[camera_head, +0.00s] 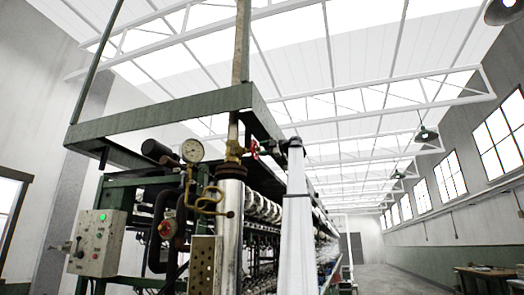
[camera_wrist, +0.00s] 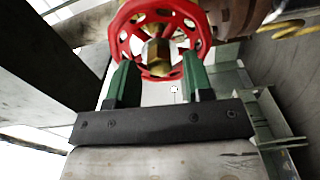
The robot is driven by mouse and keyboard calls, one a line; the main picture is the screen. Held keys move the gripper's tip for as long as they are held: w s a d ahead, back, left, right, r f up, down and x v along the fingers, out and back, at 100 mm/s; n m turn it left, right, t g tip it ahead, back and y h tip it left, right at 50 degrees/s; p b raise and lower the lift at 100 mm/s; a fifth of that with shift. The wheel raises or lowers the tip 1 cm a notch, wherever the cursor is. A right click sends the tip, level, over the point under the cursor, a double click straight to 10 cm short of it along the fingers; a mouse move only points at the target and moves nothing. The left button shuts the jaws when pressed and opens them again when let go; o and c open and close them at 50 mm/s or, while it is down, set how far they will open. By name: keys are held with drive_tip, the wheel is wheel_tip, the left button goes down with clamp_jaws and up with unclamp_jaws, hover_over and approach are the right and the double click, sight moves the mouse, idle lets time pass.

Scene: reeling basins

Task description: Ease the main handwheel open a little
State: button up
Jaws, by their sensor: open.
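The red handwheel (camera_head: 254,149) stands on the tall pipe in the head view, beside a brass-coloured fitting. In the wrist view the wheel (camera_wrist: 120,30) fills the top middle, with spokes and a brass hub nut. My gripper (camera_wrist: 158,62) is open, its two green fingers pointing at the wheel's lower part, one on each side of the hub. Nothing is clamped between them. I cannot tell whether the fingertips touch the wheel. In the head view my gripper (camera_head: 271,146) is small and dark, just right of the wheel.
A pressure gauge (camera_head: 192,151) and curled brass tube (camera_head: 209,201) sit left of the silver pipe (camera_head: 229,240). A smaller red round part (camera_head: 166,229) is on a dark pipe. A green beam (camera_head: 165,118) runs overhead. A control box (camera_head: 97,243) stands left.

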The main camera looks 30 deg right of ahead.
drive_tip(key=v, duration=0.6)
drive_tip(key=shift+s+d, duration=0.15)
idle(0.3)
